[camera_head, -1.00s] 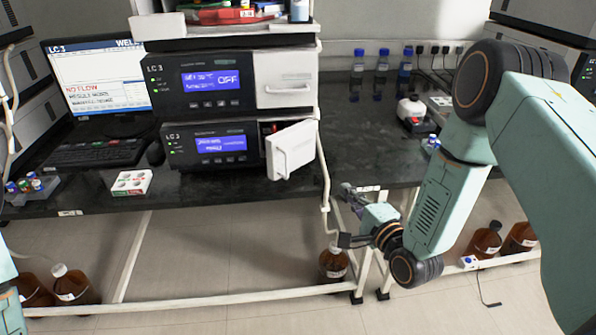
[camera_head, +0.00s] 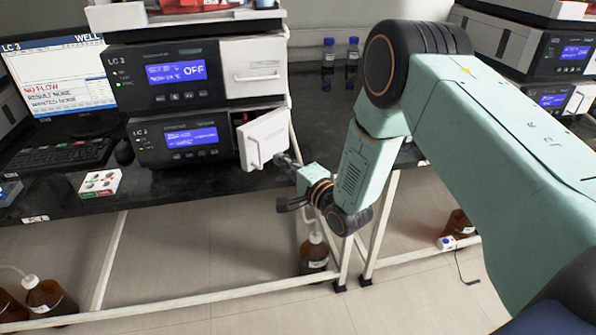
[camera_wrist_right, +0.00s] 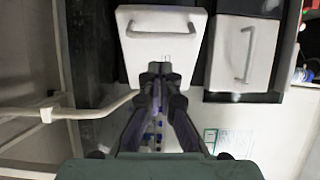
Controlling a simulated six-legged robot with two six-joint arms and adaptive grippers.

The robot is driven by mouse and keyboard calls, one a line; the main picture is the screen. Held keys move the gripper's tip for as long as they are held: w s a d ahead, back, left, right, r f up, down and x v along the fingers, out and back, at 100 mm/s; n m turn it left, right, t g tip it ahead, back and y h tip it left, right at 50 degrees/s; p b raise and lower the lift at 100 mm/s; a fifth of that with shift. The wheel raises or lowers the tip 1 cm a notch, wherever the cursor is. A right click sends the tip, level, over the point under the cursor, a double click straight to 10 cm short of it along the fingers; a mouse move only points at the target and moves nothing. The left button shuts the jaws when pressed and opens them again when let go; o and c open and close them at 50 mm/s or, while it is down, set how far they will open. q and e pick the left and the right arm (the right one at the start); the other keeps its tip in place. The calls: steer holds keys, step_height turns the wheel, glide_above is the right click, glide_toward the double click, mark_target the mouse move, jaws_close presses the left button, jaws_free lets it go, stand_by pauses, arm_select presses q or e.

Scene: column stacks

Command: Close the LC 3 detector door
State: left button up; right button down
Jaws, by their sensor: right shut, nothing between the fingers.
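The LC 3 detector (camera_head: 216,153) is the lower dark unit of the stack at left centre in the head view, with a lit blue screen. Its white door (camera_head: 264,138) stands ajar, swung out toward me at an angle. In the wrist view the same door (camera_wrist_right: 135,60) fills the top centre, with its bar handle near the top. My right gripper (camera_head: 284,160) is at the door's lower right edge, its fingers together and empty. In the wrist view the fingertips (camera_wrist_right: 160,70) overlap the door's face; I cannot tell if they touch. My left gripper is out of view.
A small white vial box (camera_head: 100,183) sits on the bench, left of the detector. A brown bottle (camera_head: 314,257) stands below the bench, near white frame legs. Blue-capped bottles (camera_head: 329,60) stand at the back.

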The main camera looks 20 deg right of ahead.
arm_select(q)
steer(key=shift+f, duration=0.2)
arm_select(e)
steer(key=shift+w+a, duration=0.35)
steer(key=shift+a, duration=0.25)
steer(key=shift+w+a, duration=0.35)
steer(key=shift+a, duration=0.25)
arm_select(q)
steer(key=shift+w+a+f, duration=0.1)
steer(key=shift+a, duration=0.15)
arm_select(e)
steer(key=shift+w, duration=0.1)
